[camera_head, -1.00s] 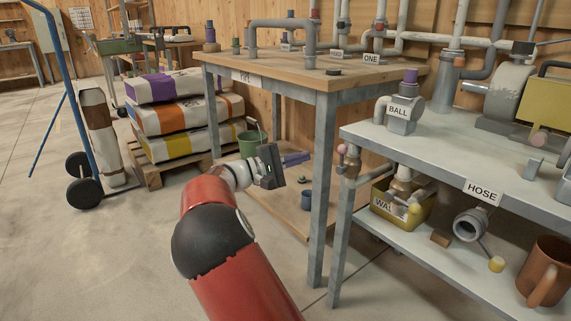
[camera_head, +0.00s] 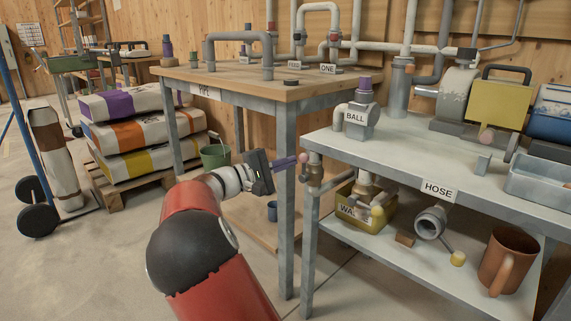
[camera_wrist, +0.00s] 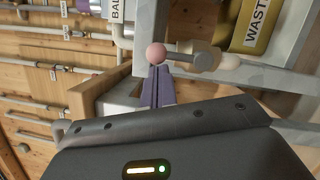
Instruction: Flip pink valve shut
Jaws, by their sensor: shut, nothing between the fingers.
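The pink valve shows as a pink ball knob (camera_head: 303,158) beside a brass-coloured pipe fitting (camera_head: 315,172) at the left front corner of the grey bench. In the wrist view the pink knob (camera_wrist: 155,53) sits on the end of a grey rod that runs right to a pale fitting (camera_wrist: 203,57). My gripper (camera_head: 297,160) has its purple fingers together and empty, pointing right at the knob. In the wrist view the closed fingertips (camera_wrist: 157,70) are just below the knob. I cannot tell whether they touch it.
The wooden table (camera_head: 235,83) and its grey leg (camera_head: 286,215) stand close behind my gripper. The grey bench (camera_head: 400,165) has a lower shelf with a yellow WASTE bin (camera_head: 350,212). Floor at front left is clear.

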